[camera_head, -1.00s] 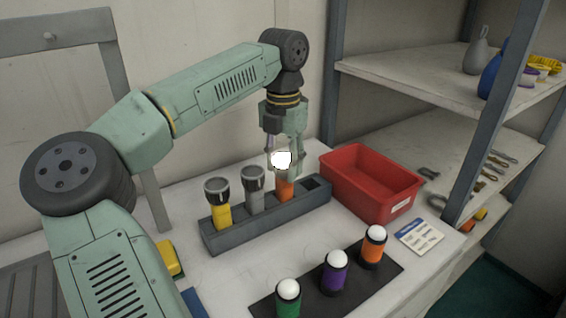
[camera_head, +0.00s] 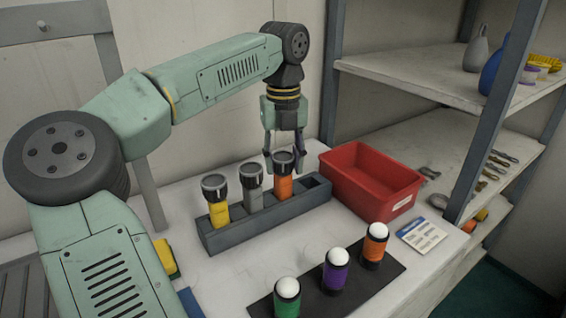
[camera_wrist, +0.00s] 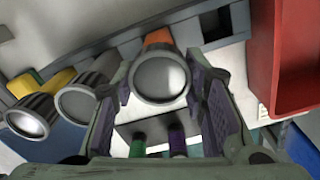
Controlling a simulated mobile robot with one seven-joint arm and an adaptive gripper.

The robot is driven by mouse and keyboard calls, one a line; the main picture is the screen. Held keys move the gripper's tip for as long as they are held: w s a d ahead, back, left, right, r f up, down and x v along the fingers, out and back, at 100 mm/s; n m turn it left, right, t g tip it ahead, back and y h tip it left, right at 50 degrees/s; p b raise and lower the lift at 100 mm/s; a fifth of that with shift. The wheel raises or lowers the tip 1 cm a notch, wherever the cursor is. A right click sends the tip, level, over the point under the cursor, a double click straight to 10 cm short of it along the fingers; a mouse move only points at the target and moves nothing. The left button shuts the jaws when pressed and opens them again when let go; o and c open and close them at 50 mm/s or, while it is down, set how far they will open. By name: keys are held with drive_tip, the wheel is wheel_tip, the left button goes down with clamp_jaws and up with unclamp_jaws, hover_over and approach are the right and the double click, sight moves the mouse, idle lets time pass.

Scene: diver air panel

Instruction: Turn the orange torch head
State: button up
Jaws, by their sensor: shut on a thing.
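The orange torch (camera_head: 284,187) stands upright in the grey rack (camera_head: 262,226), with its dark grey head (camera_head: 283,160) up and no bright light showing at it. My gripper (camera_head: 284,158) points down from above, its fingers shut on that head. In the wrist view the torch's round grey lens (camera_wrist: 160,79) sits between the two fingers (camera_wrist: 163,85). Left of it in the rack stand a grey torch (camera_head: 252,186) and a yellow torch (camera_head: 217,203), both upright. The fingers hide part of the orange torch's head.
An empty rack slot (camera_head: 311,184) is right of the orange torch, then a red bin (camera_head: 372,184). In front, a dark mat (camera_head: 325,292) holds green, purple and orange white-topped cylinders. A label card (camera_head: 422,235) lies at right, near a shelf unit (camera_head: 440,80).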

sight(284, 157)
drive_tip(key=n, duration=0.5)
drive_tip(key=shift+d, duration=0.1)
drive_tip(key=shift+n+b, duration=0.3)
drive_tip(key=shift+n, duration=0.1)
idle(1.2)
drive_tip(key=o, duration=1.2)
drive_tip(key=shift+r, duration=0.1)
wheel_tip(284, 157, up, 7)
drive_tip(key=shift+r, duration=0.15)
